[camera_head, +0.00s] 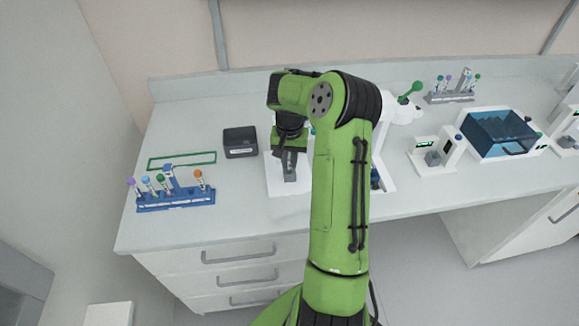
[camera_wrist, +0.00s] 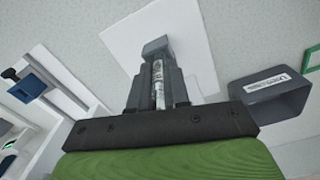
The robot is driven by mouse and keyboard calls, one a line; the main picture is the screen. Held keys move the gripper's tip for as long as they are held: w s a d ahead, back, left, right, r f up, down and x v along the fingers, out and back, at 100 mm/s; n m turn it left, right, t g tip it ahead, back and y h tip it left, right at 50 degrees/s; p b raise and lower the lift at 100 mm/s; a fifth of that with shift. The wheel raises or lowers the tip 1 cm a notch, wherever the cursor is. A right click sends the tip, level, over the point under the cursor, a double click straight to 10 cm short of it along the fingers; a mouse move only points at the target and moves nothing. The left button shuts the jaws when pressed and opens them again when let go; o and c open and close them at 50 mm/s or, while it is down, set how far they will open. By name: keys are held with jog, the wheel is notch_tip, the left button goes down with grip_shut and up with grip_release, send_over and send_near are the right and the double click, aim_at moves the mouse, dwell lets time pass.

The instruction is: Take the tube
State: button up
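My gripper (camera_wrist: 158,72) points down over a white plate (camera_wrist: 193,32). In the wrist view a tube (camera_wrist: 158,88) with a white printed label lies between its two dark grey fingers, which sit close against both sides of it. The tube's far end meets a grey block (camera_wrist: 155,45) near the fingertips; I cannot tell whether it stands in that block. In the head view my gripper (camera_head: 290,168) is over the white plate (camera_head: 274,182), and the tube is hidden there.
A blue rack (camera_head: 176,203) with several capped tubes stands at the left, near a green frame outline (camera_head: 182,161). A dark grey box (camera_head: 240,142) is just left of the plate. White devices, a grey rack (camera_head: 450,97) and a blue basin (camera_head: 497,134) stand to the right.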

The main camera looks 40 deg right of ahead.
grip_shut()
notch_tip(320, 180, up, 18)
jog(key=p, duration=1.4)
jog(key=shift+s, duration=0.1)
